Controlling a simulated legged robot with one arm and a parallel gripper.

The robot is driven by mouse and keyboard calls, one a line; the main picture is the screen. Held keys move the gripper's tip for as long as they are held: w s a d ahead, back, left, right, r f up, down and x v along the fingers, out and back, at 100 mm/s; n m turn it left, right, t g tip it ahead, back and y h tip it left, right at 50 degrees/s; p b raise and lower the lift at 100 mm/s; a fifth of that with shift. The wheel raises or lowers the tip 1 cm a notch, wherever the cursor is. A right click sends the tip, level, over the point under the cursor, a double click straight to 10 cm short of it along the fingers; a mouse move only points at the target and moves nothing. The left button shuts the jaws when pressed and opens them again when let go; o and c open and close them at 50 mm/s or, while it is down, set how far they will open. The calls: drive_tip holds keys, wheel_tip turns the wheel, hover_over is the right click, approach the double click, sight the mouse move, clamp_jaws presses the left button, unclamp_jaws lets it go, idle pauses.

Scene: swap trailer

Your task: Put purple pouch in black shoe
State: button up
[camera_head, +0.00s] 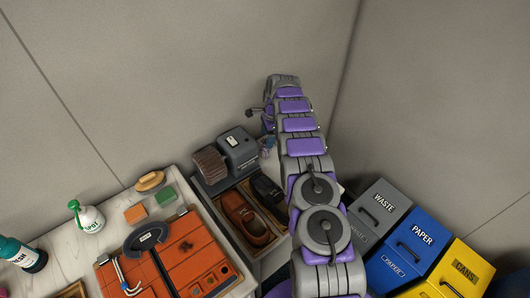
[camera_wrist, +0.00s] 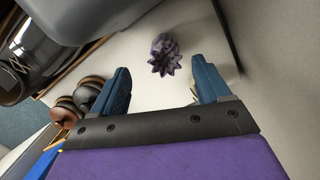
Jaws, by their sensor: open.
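The purple pouch (camera_wrist: 163,52) stands on a pale surface in the wrist view, its gathered, ruffled top facing the camera. My gripper (camera_wrist: 161,82) is open, with its blue fingers apart on either side of the line to the pouch; it holds nothing. The pouch lies a little beyond the fingertips. The black shoe (camera_head: 268,190) lies in a wooden tray beside a brown shoe in the head view. In the head view my arm hides part of the area around the gripper.
A grey machine with a brown brush (camera_head: 210,164) stands behind the brown shoe (camera_head: 244,214). Its grey body (camera_wrist: 120,20) fills the wrist view's top left. Walls rise close behind. Waste (camera_head: 380,207), paper (camera_head: 422,235) and cans (camera_head: 464,270) bins stand right of my arm.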

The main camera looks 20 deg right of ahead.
sight(265, 141)
drive_tip(key=shift+w+a+f+b, duration=0.15)
drive_tip(key=shift+f+b, duration=0.15)
drive_tip(key=shift+f, duration=0.75)
drive_tip(key=shift+w+a+f+b, duration=0.15)
drive_tip(key=shift+f+b, duration=0.15)
drive_tip(key=shift+f, duration=0.7)
drive_tip(key=shift+w+a+f+b, duration=0.15)
drive_tip(key=shift+f+b, duration=0.15)
drive_tip(key=shift+f, duration=0.75)
drive_tip(key=shift+r, duration=0.1)
